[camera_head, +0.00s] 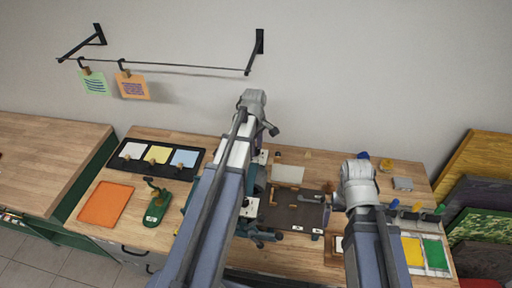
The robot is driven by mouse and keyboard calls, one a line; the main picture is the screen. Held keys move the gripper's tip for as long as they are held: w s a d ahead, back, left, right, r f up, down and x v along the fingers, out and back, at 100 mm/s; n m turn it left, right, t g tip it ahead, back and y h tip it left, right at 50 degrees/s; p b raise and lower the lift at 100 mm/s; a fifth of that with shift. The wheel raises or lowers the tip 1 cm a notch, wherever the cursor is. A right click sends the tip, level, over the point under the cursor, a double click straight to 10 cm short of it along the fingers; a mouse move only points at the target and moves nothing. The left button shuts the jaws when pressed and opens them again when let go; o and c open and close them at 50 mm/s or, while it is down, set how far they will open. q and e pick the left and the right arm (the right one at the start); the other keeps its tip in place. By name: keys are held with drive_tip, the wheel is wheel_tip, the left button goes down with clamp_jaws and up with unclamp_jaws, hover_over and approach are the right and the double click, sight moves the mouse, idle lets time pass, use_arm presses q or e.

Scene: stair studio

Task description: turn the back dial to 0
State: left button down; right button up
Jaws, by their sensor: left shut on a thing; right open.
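A dark machine with teal parts (295,212) stands on the wooden bench, partly behind my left arm. A small white plate with a dark mark (261,157) shows at its back, and another white plate (250,207) shows nearer the front. My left gripper (268,132) points down just above the back plate. It is shut on what seems to be the back dial, mostly hidden by the gripper and arm; its setting cannot be read. My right gripper (342,203) is open to the right of the machine, largely hidden under its wrist.
A black tray with white, yellow and blue cards (157,154), an orange mat (105,203) and a green tool (157,203) lie left. Yellow and green panels (422,252) lie right. A wall rail (160,66) holds two cards. Boards (485,200) lean at far right.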

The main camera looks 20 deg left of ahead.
use_arm(q)
drive_tip(key=c, duration=0.5)
unclamp_jaws()
wheel_tip(320, 180, up, 8)
drive_tip(key=p, duration=0.8)
drive_tip(key=shift+s, duration=0.15)
drive_tip(key=shift+f, duration=0.15)
drive_tip(key=s+d+f+m+b, duration=0.5)
drive_tip(key=d+f+m+b, duration=0.1)
drive_tip(key=d+f+b, duration=0.1)
drive_tip(key=s+d+f+m+b, duration=0.5)
drive_tip(key=d+f+m+b, duration=0.2)
drive_tip(key=d+b, duration=0.1)
drive_tip(key=s+d+f+m+y+b, duration=0.1)
drive_tip(key=s+d+f+m+b, duration=0.5)
drive_tip(key=d+f+b, duration=0.1)
drive_tip(key=shift+d+f+g, duration=0.3)
drive_tip(key=shift+d+f, duration=0.15)
drive_tip(key=shift+f, duration=0.05)
